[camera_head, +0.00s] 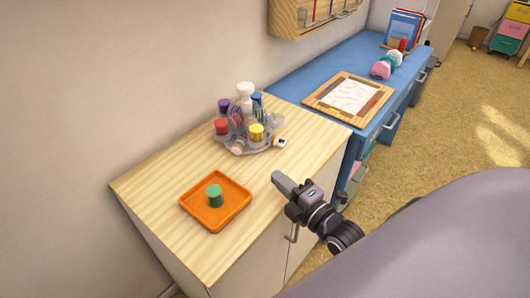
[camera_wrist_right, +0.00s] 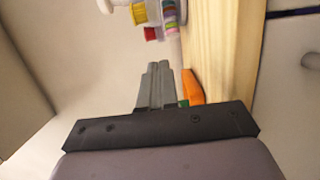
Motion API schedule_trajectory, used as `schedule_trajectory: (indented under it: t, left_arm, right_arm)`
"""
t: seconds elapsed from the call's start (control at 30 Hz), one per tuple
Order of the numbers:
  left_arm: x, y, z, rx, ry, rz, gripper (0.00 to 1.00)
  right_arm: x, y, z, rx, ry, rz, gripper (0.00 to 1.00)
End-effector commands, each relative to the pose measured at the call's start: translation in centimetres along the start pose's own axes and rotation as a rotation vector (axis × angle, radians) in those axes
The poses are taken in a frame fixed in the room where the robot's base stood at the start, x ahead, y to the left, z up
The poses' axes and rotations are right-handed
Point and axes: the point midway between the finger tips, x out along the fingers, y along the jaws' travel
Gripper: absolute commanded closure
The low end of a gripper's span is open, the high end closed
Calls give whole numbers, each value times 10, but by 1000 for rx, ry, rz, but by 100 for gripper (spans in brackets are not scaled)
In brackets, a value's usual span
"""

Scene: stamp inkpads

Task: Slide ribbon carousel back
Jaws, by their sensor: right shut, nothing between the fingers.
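The ribbon carousel (camera_head: 248,146) is a round grey stand with several coloured spools around it, near the wall on the wooden cabinet top. A yellow spool (camera_head: 257,132) and a red spool (camera_head: 221,126) face me. Part of the carousel (camera_wrist_right: 172,27) shows at the top of the right wrist view. My right gripper (camera_head: 278,179) is shut and empty, over the front part of the cabinet top, apart from the carousel and to its lower right. The closed fingers (camera_wrist_right: 158,85) also show in the right wrist view. My left gripper is out of view.
An orange tray (camera_head: 187,203) with a green spool (camera_head: 214,195) in it lies on the front left of the cabinet top (camera_head: 150,185). A lower blue desk (camera_head: 312,75) adjoins on the right, with a framed board (camera_head: 318,106). Bare wood lies between tray and carousel.

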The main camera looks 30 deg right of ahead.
Motion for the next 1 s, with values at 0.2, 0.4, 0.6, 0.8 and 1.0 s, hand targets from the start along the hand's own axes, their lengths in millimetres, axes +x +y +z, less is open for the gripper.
schedule_trajectory:
  t: [0.2,0.4,0.6,0.8,1.0]
  left_arm:
    - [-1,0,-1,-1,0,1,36]
    - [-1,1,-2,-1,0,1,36]
    - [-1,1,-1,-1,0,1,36]
    - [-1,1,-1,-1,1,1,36]
    - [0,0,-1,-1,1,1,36]
  right_arm:
    - [35,1,0,3,0,2,100]
    - [65,1,0,2,0,2,100]
    - [84,0,19,0,1,-1,100]
    - [92,0,27,0,1,-1,100]
    - [92,0,28,2,1,-1,100]
